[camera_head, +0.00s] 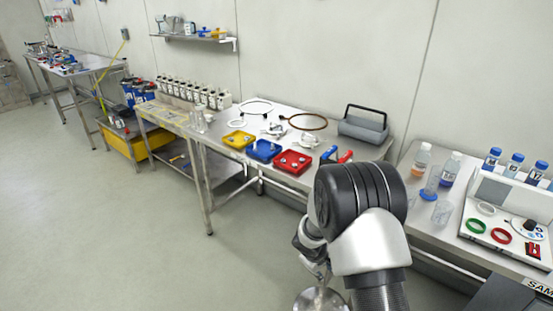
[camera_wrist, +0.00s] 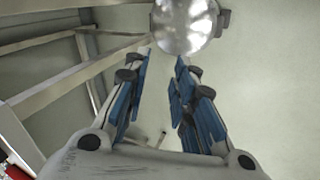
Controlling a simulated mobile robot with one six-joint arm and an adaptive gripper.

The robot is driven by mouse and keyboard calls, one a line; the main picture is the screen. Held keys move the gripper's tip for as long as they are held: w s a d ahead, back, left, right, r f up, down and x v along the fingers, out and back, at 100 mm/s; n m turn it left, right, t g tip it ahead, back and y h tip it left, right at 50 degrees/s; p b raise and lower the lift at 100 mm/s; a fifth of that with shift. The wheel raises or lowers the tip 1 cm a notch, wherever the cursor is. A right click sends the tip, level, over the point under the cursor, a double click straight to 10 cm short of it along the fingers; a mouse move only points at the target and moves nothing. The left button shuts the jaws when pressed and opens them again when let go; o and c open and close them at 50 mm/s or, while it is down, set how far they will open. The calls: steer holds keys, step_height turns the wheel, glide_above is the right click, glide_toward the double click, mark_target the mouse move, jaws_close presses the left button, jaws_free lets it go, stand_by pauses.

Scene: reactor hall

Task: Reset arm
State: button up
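My arm rises in the lower right middle of the head view, with its black and silver joint in front of the bench edge. My gripper (camera_wrist: 164,60) shows in the wrist view, pointing away from the camera. Its two blue-padded fingers stand apart with nothing between them. Just beyond the fingertips is a shiny round metal thing (camera_wrist: 184,24); I cannot tell what it is or whether it is touched. In the head view my gripper is partly hidden below the arm, above a shiny round surface at the bottom edge.
A steel bench (camera_head: 222,143) behind the arm holds yellow (camera_head: 238,139), blue (camera_head: 263,150) and red (camera_head: 292,162) trays and a grey carrier (camera_head: 362,127). A right-hand bench holds bottles, beakers and a white device (camera_head: 505,215). Floor at left is clear.

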steer(key=s+d+r+m, duration=0.15)
steer(key=s+r, duration=0.25)
steer(key=r, duration=0.5)
steer(key=s+d+r+m, duration=0.15)
steer(key=s+r, duration=0.25)
steer(key=r, duration=0.5)
steer(key=s+d+r+m, duration=0.1)
steer(key=s+r+m, duration=0.1)
steer(key=s+r, duration=0.45)
steer(key=s+a+r+m+y, duration=0.1)
steer(key=s+r, duration=0.3)
steer(key=s, duration=0.5)
steer(key=s+a+r+m+t+y, duration=0.1)
steer(key=s+a+r+y, duration=0.1)
steer(key=s, duration=0.7)
step_height(320, 180, up, 2)
steer(key=shift+s+a+r+m, duration=0.2)
steer(key=shift+s+a+m, duration=0.2)
steer(key=shift+a, duration=0.3)
steer(key=shift+d, duration=0.15)
